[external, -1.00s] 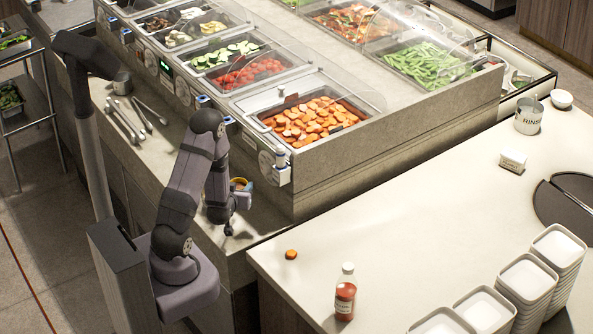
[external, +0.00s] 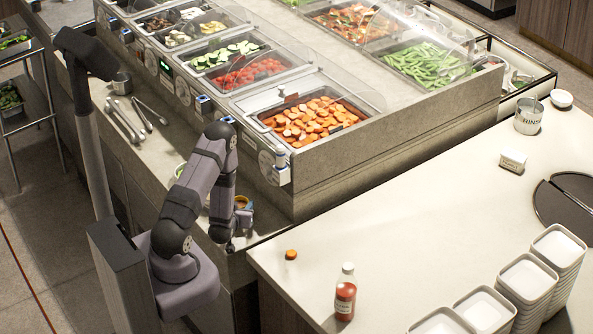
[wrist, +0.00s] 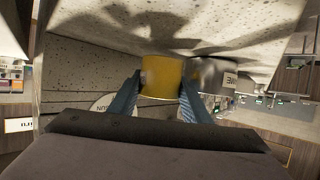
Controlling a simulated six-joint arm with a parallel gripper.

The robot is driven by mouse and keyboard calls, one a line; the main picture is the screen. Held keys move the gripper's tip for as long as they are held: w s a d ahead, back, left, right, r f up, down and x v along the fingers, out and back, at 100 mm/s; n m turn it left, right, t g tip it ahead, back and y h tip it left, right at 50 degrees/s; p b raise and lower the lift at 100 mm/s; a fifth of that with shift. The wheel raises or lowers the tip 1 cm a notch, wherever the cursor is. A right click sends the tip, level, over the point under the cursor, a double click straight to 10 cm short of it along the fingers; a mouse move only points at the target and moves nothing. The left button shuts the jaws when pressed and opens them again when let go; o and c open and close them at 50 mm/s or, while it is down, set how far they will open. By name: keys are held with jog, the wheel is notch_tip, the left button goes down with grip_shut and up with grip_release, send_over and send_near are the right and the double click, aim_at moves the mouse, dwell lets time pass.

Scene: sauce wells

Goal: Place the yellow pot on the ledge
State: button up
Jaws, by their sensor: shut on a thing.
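The yellow pot (wrist: 162,77) is between the two blue fingers of my gripper (wrist: 160,98) in the wrist view, and the gripper is shut on it. In the external view the pot (external: 241,202) shows small beside my gripper (external: 238,222), partly hidden by the arm. My gripper is over the front part of the grey stone ledge (external: 265,222), near its right end. I cannot tell whether the pot touches the ledge. A grey metal pot with a white label (wrist: 212,75) is just right of the yellow pot in the wrist view.
A white counter (external: 400,215) lies to the right, with a small orange-topped item (external: 291,255) and a red sauce bottle (external: 345,293) near its edge. Tongs (external: 125,120) lie on the ledge farther back. A bowl (external: 180,170) shows partly behind my arm.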

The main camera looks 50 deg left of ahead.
jog(key=shift+f, duration=0.75)
jog(key=shift+f, duration=0.1)
jog(key=shift+f, duration=0.15)
jog(key=o, duration=0.8)
jog(key=shift+o, duration=0.2)
jog(key=shift+r, duration=0.3)
jog(key=shift+s+d, duration=0.3)
jog(key=shift+d, duration=0.05)
jog(key=v, duration=0.5)
jog(key=shift+r, duration=0.25)
jog(key=shift+s+d+r, duration=0.2)
jog(key=shift+s+d, duration=0.25)
jog(key=shift+s, duration=0.1)
